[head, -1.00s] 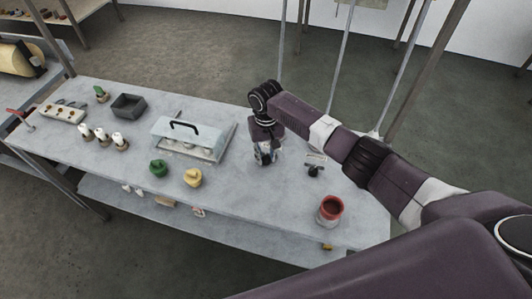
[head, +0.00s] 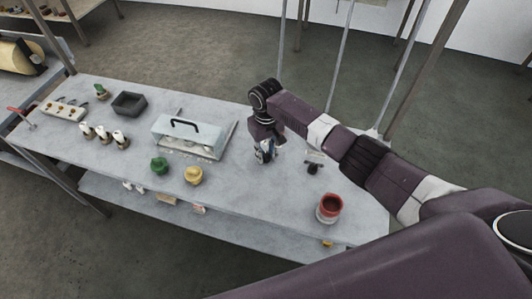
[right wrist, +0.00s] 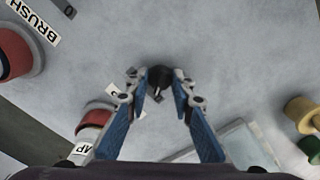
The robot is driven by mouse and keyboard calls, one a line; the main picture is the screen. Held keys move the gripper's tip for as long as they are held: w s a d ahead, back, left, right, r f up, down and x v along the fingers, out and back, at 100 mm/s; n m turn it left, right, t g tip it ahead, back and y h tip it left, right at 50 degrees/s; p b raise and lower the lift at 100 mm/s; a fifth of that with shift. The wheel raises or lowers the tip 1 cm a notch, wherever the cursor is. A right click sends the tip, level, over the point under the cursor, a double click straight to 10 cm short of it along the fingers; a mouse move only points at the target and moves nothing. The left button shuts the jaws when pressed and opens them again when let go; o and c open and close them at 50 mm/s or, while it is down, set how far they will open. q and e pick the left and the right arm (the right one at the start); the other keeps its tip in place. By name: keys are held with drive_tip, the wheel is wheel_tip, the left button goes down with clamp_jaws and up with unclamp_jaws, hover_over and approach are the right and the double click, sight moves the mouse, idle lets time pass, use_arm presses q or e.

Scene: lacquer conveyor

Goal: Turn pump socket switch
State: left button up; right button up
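A black round knob (right wrist: 160,80) with a small light mark shows in the right wrist view, on the grey tabletop. It looks like the switch. My right gripper (right wrist: 157,76) is open, with its blue fingers apart on either side of the knob. I cannot tell how high the tips are above it, and no contact is clear. Small white labels lie beside the knob, partly behind the left finger. In the head view my right gripper (head: 265,154) points down over the table (head: 250,195), and it hides the knob. My left gripper is not in view.
A red pot (head: 329,206) and a small dark object (head: 313,169) with a white label stand right of the gripper. A clear-lidded box (head: 188,137) stands left, with green (head: 159,166) and yellow (head: 194,175) pieces in front. The front middle of the table is clear.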

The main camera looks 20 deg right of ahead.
sight(266, 154)
drive_tip(key=o, duration=0.5)
drive_tip(key=shift+c, duration=0.2)
wheel_tip(266, 154, up, 12)
idle(0.6)
